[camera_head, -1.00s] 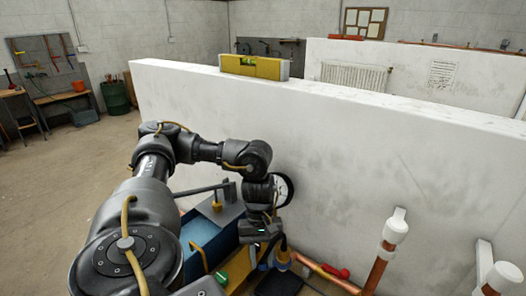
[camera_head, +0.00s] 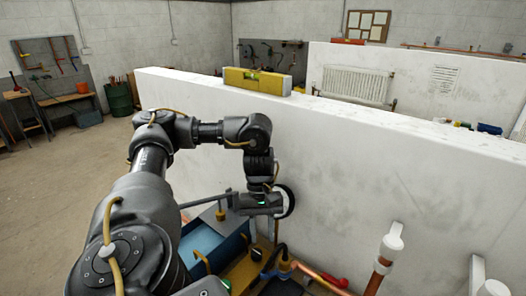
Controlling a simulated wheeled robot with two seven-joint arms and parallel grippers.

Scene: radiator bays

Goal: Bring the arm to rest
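My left arm comes in from the lower left and bends over at the elbow toward the white partition wall (camera_head: 400,165). Its wrist hangs down in front of the wall, with the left gripper (camera_head: 262,210) at its end, above the blue toolbox and the yellow-brown surface. The fingers are small and dark and blend into what lies behind them, so I cannot tell whether they are open or shut. I see nothing clearly held. A round, dark-rimmed thing (camera_head: 288,201) shows partly behind the gripper, against the wall. My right gripper is out of view.
A yellow spirit level (camera_head: 258,81) lies on top of the wall. A blue toolbox (camera_head: 205,240) stands below the gripper. Copper pipes with white ends (camera_head: 391,243) rise at the lower right, near a red-handled item (camera_head: 335,280). The floor at left is open.

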